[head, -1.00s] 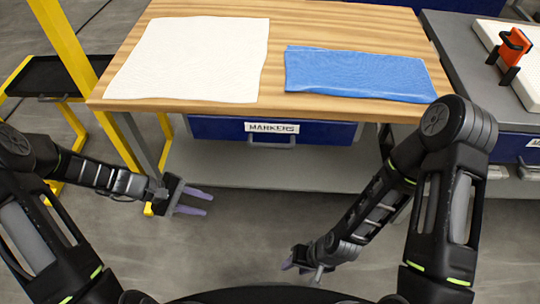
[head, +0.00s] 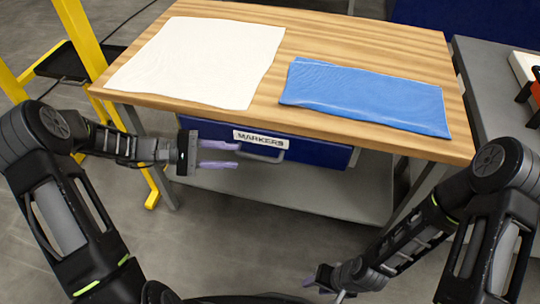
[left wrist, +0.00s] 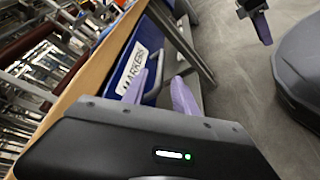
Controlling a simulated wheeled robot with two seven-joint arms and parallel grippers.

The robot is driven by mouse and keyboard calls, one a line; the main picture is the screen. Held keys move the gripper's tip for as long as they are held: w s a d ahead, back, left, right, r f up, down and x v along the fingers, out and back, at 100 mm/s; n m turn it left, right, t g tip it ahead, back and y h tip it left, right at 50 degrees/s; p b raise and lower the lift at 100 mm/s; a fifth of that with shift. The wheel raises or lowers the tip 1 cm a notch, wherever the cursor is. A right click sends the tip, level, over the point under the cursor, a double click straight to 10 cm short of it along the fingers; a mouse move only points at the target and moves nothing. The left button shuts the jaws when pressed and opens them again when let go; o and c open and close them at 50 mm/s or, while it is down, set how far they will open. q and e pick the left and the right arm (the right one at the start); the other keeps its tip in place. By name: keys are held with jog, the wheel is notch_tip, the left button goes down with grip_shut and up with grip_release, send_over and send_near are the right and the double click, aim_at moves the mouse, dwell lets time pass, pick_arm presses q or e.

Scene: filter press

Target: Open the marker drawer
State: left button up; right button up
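The blue marker drawer (head: 315,152) sits under the wooden table top and looks shut. Its white MARKERS label (head: 260,139) and grey bar handle (head: 262,156) face me. My left gripper (head: 238,155) is open and empty, its two purple fingers apart, in front of the drawer's left part and left of the handle. In the left wrist view, the drawer (left wrist: 128,62) and its label (left wrist: 137,66) show just beyond the open fingers (left wrist: 158,92). My right gripper (head: 315,283) is low, below and in front of the table, away from the drawer; its fingers show apart.
The wooden table (head: 350,40) holds a white cloth (head: 200,62) and a blue cloth (head: 365,95). A grey lower shelf (head: 330,192) lies under the drawer. A yellow frame (head: 85,40) stands left; a grey bench (head: 490,80) stands right. The floor in front is clear.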

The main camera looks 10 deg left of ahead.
aim_at(249, 157)
pick_arm(q)
jog(key=shift+a, duration=0.2)
jog(key=shift+d, duration=0.1)
jog(key=shift+x, duration=3.9)
jog(key=shift+c, duration=0.2)
grip_shut()
